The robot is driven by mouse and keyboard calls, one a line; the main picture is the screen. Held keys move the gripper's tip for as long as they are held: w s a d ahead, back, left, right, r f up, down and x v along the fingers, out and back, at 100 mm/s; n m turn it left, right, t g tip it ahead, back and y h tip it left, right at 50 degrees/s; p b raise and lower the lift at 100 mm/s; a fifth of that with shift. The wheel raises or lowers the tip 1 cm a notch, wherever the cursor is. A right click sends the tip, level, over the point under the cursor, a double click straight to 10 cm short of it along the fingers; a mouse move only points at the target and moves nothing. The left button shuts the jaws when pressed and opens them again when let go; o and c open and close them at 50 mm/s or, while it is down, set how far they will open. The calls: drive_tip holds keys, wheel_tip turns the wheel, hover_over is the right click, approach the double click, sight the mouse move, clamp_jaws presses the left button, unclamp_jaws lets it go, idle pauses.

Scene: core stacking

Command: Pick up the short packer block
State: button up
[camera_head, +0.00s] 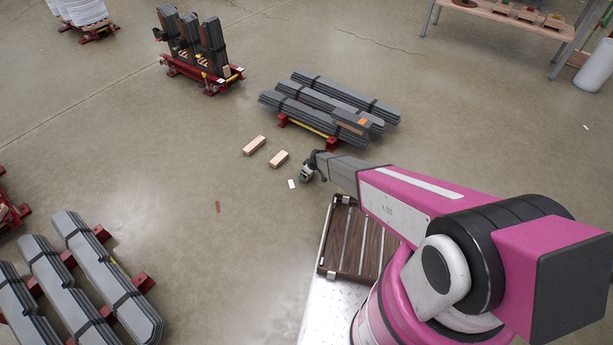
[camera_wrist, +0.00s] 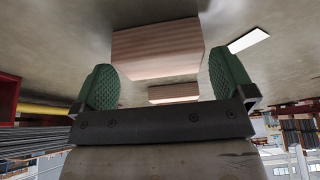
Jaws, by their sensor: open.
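The short packer block (camera_head: 279,159), pale pinkish wood, lies on the concrete floor in the head view. My gripper (camera_head: 308,172) is low over the floor just to its right, apart from it. In the wrist view, my gripper's (camera_wrist: 163,66) two green ribbed pads stand wide apart with nothing held. The nearer wooden block (camera_wrist: 158,50), which appears to be the short one, lies ahead between the pads' directions. The longer wooden block (camera_head: 254,145) lies up and left of the short one; it seems to be the farther block (camera_wrist: 174,93) in the wrist view.
A white card (camera_head: 291,184) lies on the floor close to my gripper. Strapped grey bar bundles (camera_head: 330,103) rest on red supports above the blocks. A slatted wooden tray (camera_head: 345,262) is at lower right.

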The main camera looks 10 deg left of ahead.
drive_tip(key=shift+x, duration=1.05)
drive_tip(key=c, duration=0.8)
drive_tip(key=shift+r, duration=0.1)
